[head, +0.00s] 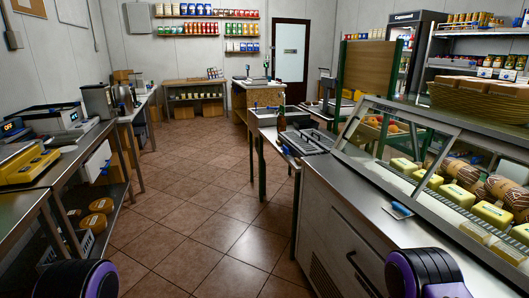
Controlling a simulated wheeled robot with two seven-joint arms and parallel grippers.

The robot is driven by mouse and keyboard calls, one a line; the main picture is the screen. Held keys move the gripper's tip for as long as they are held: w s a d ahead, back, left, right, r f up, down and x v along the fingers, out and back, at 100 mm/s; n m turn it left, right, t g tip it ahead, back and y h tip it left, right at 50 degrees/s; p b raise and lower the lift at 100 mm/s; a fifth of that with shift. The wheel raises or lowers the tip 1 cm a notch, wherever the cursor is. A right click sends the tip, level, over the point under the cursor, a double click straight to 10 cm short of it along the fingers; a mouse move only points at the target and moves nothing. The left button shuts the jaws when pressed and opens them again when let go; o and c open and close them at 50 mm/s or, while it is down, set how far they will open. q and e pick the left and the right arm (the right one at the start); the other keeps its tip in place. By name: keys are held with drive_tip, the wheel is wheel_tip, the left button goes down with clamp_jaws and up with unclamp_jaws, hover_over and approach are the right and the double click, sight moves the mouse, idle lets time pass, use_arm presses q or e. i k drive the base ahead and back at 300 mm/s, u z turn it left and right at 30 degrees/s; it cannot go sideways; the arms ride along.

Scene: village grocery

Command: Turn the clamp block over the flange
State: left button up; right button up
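I cannot make out a clamp block or a flange in the head view. Neither of my grippers is in view. Only a rounded black and purple part of my own arms shows at the bottom left and at the bottom right.
A steel counter (345,205) with a glass display case (400,140) of cheeses runs along the right. A workbench (75,155) with scales and machines lines the left. A sink counter (268,118) stands farther back. The tiled floor (195,205) between is clear.

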sight(285, 150)
drive_tip(key=u, duration=0.05)
drive_tip(key=i, duration=2.3)
drive_tip(key=u, duration=0.2)
